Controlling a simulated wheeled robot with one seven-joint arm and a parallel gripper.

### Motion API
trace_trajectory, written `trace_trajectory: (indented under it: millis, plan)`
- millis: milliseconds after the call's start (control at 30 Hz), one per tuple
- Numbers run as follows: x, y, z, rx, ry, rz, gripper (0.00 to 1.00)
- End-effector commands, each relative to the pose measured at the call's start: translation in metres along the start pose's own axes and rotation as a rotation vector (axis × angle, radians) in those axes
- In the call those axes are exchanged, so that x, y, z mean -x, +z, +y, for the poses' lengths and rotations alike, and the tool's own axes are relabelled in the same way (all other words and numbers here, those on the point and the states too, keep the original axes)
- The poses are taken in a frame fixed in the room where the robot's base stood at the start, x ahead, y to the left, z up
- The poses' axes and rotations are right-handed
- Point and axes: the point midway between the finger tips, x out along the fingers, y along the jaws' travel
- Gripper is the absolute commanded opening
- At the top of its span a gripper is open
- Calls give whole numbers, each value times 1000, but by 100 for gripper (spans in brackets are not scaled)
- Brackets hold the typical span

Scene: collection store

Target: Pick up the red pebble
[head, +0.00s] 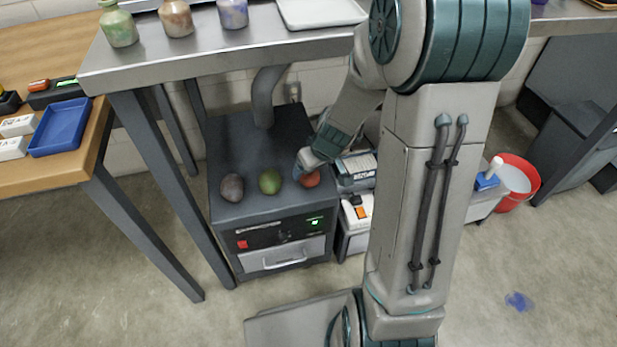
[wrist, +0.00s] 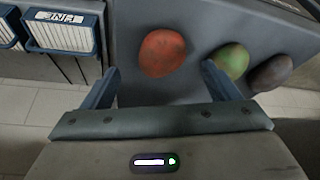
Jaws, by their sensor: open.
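The red pebble (head: 311,178) lies on top of a dark cabinet (head: 240,138), at the right end of a row of three pebbles. In the wrist view the red pebble (wrist: 163,53) sits ahead of the space between my fingers. My gripper (wrist: 160,82) is open, with one finger on each side and nothing between them. In the head view my gripper (head: 301,166) is just beside the red pebble and partly covers it. A green pebble (head: 270,181) is to its left, and a dark grey pebble (head: 232,187) is farther left. The right finger is close to the green pebble (wrist: 231,61).
A steel table (head: 200,58) with several bottles stands behind and above the cabinet. A pipe (head: 264,98) rises from the cabinet's back. Filter boxes (wrist: 62,32) stand beside the cabinet. A wooden bench with a blue tray (head: 60,127) is at left, a red bucket (head: 515,180) at right.

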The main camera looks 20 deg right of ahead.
Motion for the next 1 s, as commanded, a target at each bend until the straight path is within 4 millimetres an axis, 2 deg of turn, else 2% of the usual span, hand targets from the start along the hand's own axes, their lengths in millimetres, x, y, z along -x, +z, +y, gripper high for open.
trace_trajectory:
  millis: [167, 400, 667, 867, 900, 1000]
  plan:
    - [-14, 1, 0, -2, 0, -1, 82]
    - [-50, 0, -1, -3, 0, -2, 82]
    - [-52, -2, 0, -3, 1, 0, 82]
    - [-52, -2, 0, -3, 1, 0, 30]
    - [-52, -2, 0, -3, 1, 0, 24]
    - [-52, -2, 0, -3, 2, 1, 24]
